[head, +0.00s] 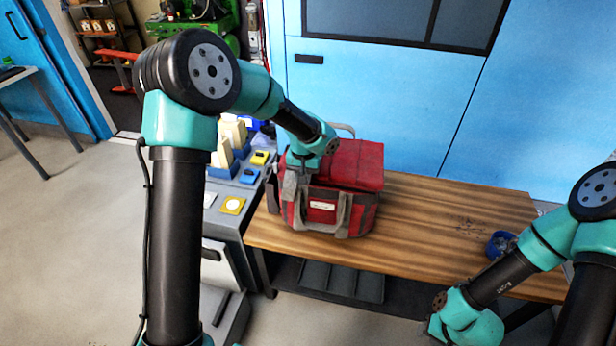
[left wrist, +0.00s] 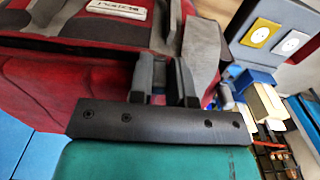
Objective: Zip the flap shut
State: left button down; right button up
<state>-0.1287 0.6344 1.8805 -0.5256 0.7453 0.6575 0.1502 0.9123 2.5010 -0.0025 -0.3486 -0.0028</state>
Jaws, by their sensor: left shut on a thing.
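A red bag (head: 330,185) with grey straps and a white label stands on the wooden bench (head: 440,215). Its red top flap (head: 352,163) lies over the top and looks closed or nearly so; the zip is too small to make out. My left gripper (head: 296,178) is at the bag's left top edge, pointing down. In the left wrist view its two dark fingers (left wrist: 163,88) are shut at the bag's edge beside a grey strap, on what seems the zip pull, mostly hidden. My right gripper (head: 455,325) is low at the bottom right, away from the bag; its fingers are not clear.
Left of the bench is a grey unit (head: 230,220) with blue and yellow trays and pale blocks, close to the bag. A blue round container (head: 501,244) sits at the bench's right. The bench between is clear. Blue cabinets stand behind.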

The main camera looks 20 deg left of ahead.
pick_arm(q)
jog(key=c, duration=1.1)
grip_release()
jog(key=shift+o, duration=0.2)
jog(key=shift+r, duration=0.1)
notch_tip(320, 180, up, 17)
jog(key=shift+r, duration=0.15)
